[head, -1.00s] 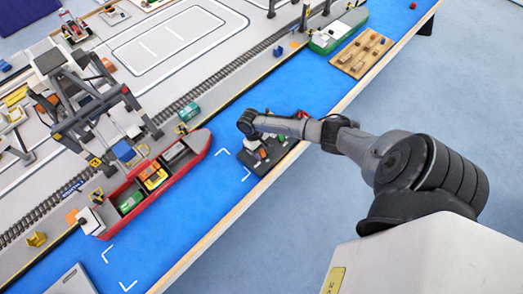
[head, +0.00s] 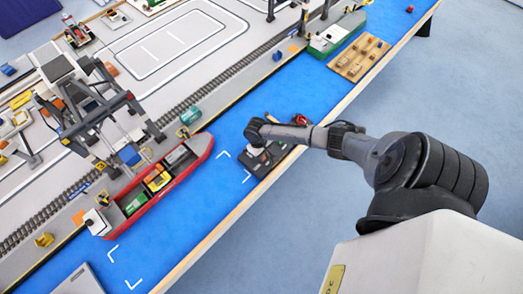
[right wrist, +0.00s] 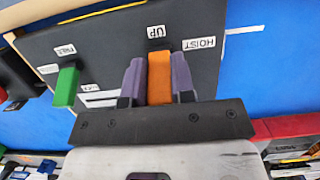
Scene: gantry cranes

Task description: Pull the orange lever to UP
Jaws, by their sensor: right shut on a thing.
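The orange lever (right wrist: 159,82) stands upright on a dark control panel (right wrist: 110,42) in the right wrist view, below an "UP" label and beside a "HOIST" label. My right gripper (right wrist: 159,74) is shut on the orange lever, with one purple finger on each side of it. In the head view the panel (head: 283,166) sits at the table's near edge, and my right wrist is above it. The lever is hidden there by my arm. My left gripper is in neither view.
A green lever (right wrist: 66,86) stands on the same panel, left of the orange one. A red ship (head: 196,151) lies on the blue water strip (head: 222,205) beside a grey gantry crane (head: 95,115). A wooden pallet (head: 345,68) and a green ship (head: 325,42) are farther back.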

